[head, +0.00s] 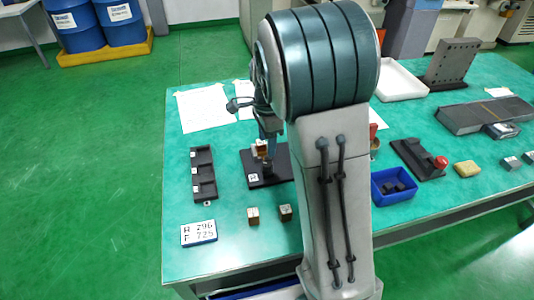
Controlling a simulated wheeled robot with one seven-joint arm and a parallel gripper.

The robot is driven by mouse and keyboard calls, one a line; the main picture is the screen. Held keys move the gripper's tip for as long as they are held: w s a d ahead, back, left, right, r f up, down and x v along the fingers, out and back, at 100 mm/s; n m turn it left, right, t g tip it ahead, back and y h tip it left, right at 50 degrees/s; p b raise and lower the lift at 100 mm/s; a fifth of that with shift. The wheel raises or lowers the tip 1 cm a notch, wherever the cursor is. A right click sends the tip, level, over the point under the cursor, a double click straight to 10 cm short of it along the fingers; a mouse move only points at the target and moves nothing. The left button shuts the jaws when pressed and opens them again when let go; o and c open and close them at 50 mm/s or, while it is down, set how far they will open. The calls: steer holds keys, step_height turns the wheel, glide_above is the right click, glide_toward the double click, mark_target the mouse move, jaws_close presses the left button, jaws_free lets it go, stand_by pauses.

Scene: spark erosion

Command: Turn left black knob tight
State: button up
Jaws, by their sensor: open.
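A fixture with a flat black base (253,180) stands on the green table, partly hidden by my arm. A small copper-coloured block (262,147) sits at the top of the fixture, and a dark upright part shows below it. I cannot clearly make out the left black knob; it may be among these small dark parts or behind my gripper. My gripper (269,143) points down over the fixture, right at the copper-coloured block. Its jaws are open, but the fingertips are small and partly hidden, so I cannot tell whether they touch anything.
A black compartment tray (203,173) lies left of the fixture. To the right are a blue bin (393,186), a black base with a red knob (440,162) and a white tray (400,82).

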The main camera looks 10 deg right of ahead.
step_height(320, 180, up, 5)
stand_by(0.7)
steer(key=s+r+n+t, duration=0.2)
steer(key=s+n+t, duration=0.1)
steer(key=s+n, duration=1.3)
steer(key=s, duration=0.6)
steer(key=shift+n, duration=0.4)
steer(key=shift+r, duration=0.1)
